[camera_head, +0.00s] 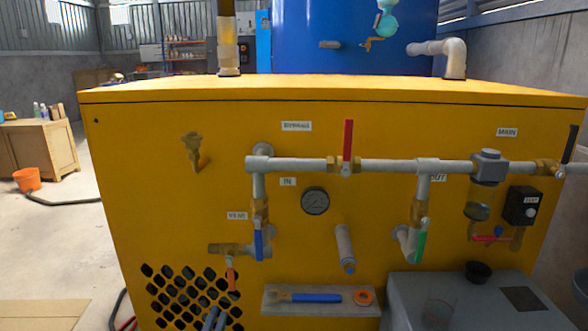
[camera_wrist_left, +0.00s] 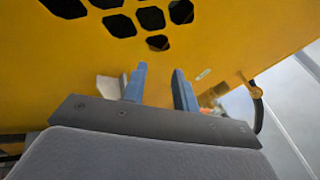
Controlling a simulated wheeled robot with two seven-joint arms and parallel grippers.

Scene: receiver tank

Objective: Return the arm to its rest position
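My left gripper (camera_head: 215,320) shows at the bottom edge of the head view, in front of the perforated vent of the yellow cabinet (camera_head: 180,120). Only its blue fingertips show there. In the left wrist view the two blue fingers of my left gripper (camera_wrist_left: 160,85) stand apart with nothing between them. The yellow cabinet panel (camera_wrist_left: 225,40) with dark vent holes lies beyond the fingers. My right gripper is in neither view.
A pipe run with a red-handled valve (camera_head: 348,145), a blue-handled valve (camera_head: 258,245) and a green-handled valve (camera_head: 420,245) crosses the panel. A shelf (camera_head: 275,303) holds a blue-handled tool. A grey box (camera_head: 470,310) stands at lower right. Open floor lies left.

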